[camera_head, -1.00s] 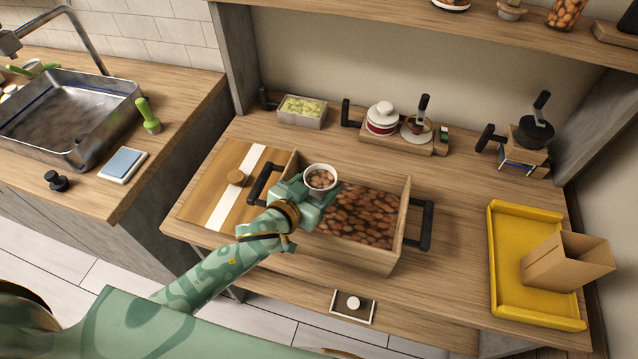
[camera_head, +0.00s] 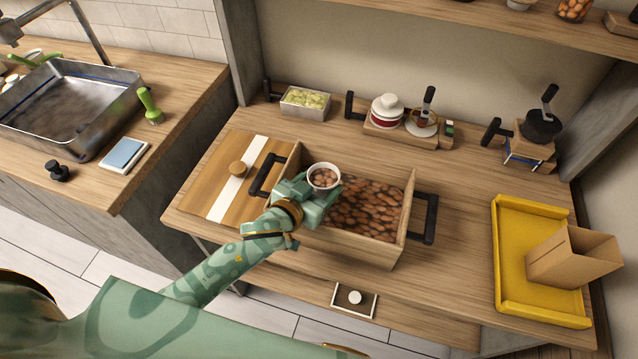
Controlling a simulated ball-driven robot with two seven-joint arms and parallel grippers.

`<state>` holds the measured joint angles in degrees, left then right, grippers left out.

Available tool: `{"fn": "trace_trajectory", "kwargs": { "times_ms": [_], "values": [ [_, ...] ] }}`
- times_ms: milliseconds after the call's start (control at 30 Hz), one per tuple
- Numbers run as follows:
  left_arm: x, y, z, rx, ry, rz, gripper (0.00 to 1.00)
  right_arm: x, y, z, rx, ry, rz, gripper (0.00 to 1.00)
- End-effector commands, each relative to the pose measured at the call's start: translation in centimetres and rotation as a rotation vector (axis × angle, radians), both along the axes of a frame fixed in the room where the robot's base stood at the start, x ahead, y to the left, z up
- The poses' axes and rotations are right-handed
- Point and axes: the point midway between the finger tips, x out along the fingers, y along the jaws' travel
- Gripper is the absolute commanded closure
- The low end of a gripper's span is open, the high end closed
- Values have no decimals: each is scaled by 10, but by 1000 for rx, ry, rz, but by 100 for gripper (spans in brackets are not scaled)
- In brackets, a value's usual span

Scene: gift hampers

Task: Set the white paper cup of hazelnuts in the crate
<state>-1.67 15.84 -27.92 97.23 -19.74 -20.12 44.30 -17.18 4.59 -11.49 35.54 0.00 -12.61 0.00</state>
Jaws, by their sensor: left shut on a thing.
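The white paper cup of hazelnuts (camera_head: 323,178) is upright, with brown nuts showing in its open top. My left gripper (camera_head: 313,196) is shut on the cup and holds it over the left part of the wooden crate (camera_head: 352,251). The crate has black handles at its left and right ends, and its floor is covered with brown, nut-like pieces (camera_head: 366,212). The gripper hides the cup's lower side, so I cannot tell whether the cup touches anything below. My right gripper is not in view.
A yellow tray (camera_head: 508,258) with a brown paper bag (camera_head: 572,257) is at the right. A metal tin (camera_head: 305,112) and a stand with jars (camera_head: 402,132) are behind. Bare tabletop lies between crate and tray.

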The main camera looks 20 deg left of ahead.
Motion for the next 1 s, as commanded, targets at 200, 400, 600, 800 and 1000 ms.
{"fn": "trace_trajectory", "kwargs": {
  "times_ms": [200, 400, 600, 800, 1000],
  "values": [
    [-3, 1, -7, 12, 12, 0, 15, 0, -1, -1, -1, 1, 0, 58],
    [-4, 1, -9, 15, 15, -1, 15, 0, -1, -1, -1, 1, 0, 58],
    [-6, 2, 8, 17, 14, -2, 15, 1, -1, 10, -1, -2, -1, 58],
    [-50, 16, 21, 9, 15, 0, 15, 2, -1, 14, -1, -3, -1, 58],
    [-90, 29, 35, 8, 11, 0, 15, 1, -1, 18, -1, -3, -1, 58]
  ]
}}
